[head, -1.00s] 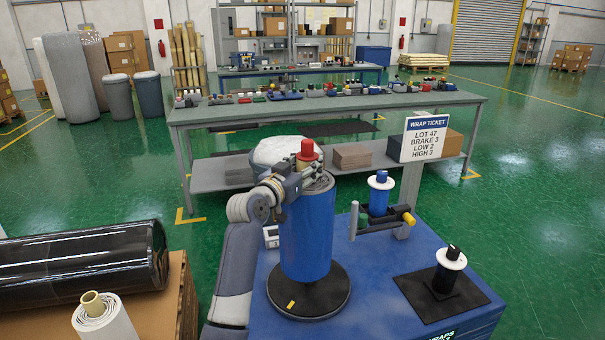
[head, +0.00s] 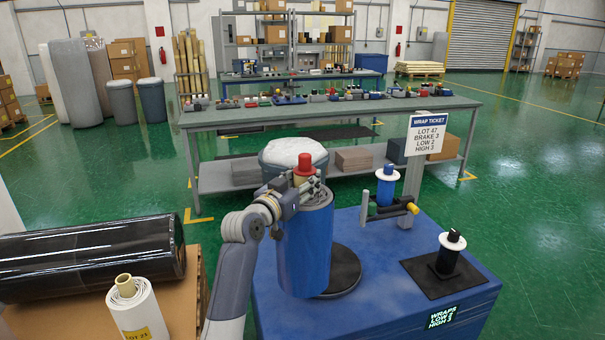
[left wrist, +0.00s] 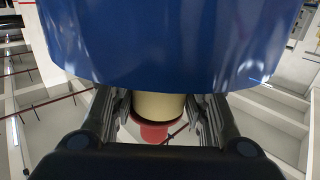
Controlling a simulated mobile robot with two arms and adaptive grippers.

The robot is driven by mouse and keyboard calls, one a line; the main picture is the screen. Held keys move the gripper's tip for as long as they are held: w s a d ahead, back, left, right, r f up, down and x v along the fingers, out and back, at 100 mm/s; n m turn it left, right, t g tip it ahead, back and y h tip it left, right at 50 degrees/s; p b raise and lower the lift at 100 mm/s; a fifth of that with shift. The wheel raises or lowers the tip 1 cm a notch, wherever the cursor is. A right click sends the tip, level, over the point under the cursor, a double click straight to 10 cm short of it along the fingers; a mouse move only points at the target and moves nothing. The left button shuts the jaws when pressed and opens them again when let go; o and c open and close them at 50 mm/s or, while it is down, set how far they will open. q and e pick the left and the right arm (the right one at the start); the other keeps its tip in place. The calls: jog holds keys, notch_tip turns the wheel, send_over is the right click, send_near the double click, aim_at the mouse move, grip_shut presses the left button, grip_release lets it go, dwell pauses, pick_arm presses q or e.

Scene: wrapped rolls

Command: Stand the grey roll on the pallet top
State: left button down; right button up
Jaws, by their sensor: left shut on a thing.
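My left gripper (head: 302,190) is shut on the core at the top of a blue roll (head: 305,245), just below a red cap (head: 303,165). The roll hangs close to upright, its lower end beside and partly in front of a black disc (head: 345,272) on the blue-wrapped pallet top (head: 375,295). I cannot tell if its lower end touches anything. The left wrist view shows the blue roll (left wrist: 170,45) and its cream core (left wrist: 157,106) between the fingers. The held roll is blue, not grey; tall grey rolls (head: 68,85) stand far off at the back left. My right gripper is out of view.
A post with a ticket sign (head: 428,135) and a blue spool (head: 387,186) stands on the pallet top. A black spool with white flange (head: 448,255) sits on a dark mat at right. A black roll (head: 90,258) and white roll (head: 138,310) are at left. A workbench (head: 330,112) stands behind.

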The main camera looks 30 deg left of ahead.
pick_arm(q)
jog(key=s+d+f, duration=0.5)
jog(key=s+d, duration=0.2)
jog(key=s, duration=0.3)
jog(key=s+d+f, duration=0.5)
jog(key=s+d, duration=0.2)
jog(key=s, duration=0.3)
jog(key=s+d+f+h, duration=0.1)
jog(key=s+d+f, duration=0.4)
jog(key=s+d, duration=0.3)
jog(key=shift+s+m, duration=0.4)
jog(key=shift+s, duration=0.5)
